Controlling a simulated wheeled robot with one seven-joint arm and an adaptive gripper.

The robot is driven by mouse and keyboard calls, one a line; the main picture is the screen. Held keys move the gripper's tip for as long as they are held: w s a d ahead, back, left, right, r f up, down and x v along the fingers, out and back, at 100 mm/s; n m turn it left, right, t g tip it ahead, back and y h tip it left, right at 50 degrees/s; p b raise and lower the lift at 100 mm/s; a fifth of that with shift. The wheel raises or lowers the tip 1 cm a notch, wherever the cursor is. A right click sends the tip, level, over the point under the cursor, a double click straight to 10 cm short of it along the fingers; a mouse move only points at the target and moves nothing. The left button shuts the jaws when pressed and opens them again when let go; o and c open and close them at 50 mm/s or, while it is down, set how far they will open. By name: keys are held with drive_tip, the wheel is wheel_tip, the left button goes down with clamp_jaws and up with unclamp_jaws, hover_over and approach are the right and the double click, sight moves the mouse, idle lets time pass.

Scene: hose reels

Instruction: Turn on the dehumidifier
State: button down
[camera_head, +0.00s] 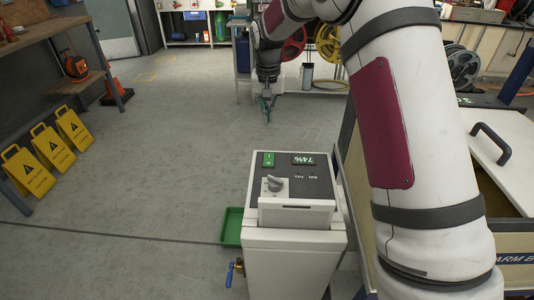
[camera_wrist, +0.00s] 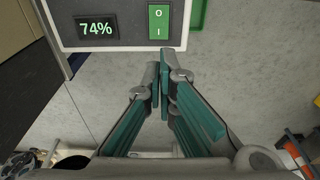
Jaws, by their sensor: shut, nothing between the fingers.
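The dehumidifier (camera_head: 295,262) is a pale box with a dark sloping top panel (camera_head: 287,165), in the head view's lower middle. The panel carries a green rocker switch (camera_head: 268,159), a lit display (camera_head: 303,159) and a grey dial (camera_head: 274,184). I cannot tell which way the rocker is pressed. My gripper (camera_head: 267,112) is shut and empty, beyond the panel in the head view. Its fingertips (camera_wrist: 163,66) appear just below the switch in the wrist view, with contact unclear.
A green tray (camera_head: 231,227) lies on the floor left of the dehumidifier, by a blue-handled valve (camera_head: 238,264). Yellow warning signs (camera_head: 50,146) and a workbench (camera_head: 35,33) stand at left. A white lid with a black handle (camera_head: 490,143) is at right. The middle floor is clear.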

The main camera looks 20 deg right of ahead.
sight(268, 154)
drive_tip(key=shift+w+f, duration=0.25)
drive_tip(key=shift+f, duration=0.2)
drive_tip(key=f+b, duration=0.1)
drive_tip(key=f, duration=0.3)
drive_tip(key=w+f+b, duration=0.1)
drive_tip(key=f+b, duration=0.1)
drive_tip(key=f, duration=0.3)
drive_tip(key=f+b, duration=0.2)
drive_tip(key=f, duration=0.2)
drive_tip(key=shift+w+d+f, duration=0.25)
drive_tip(key=shift+w+f, duration=0.05)
drive_tip(key=shift+f, duration=0.15)
drive_tip(key=shift+f, duration=0.1)
drive_tip(key=shift+w+f, duration=0.1)
drive_tip(key=shift+f, duration=0.1)
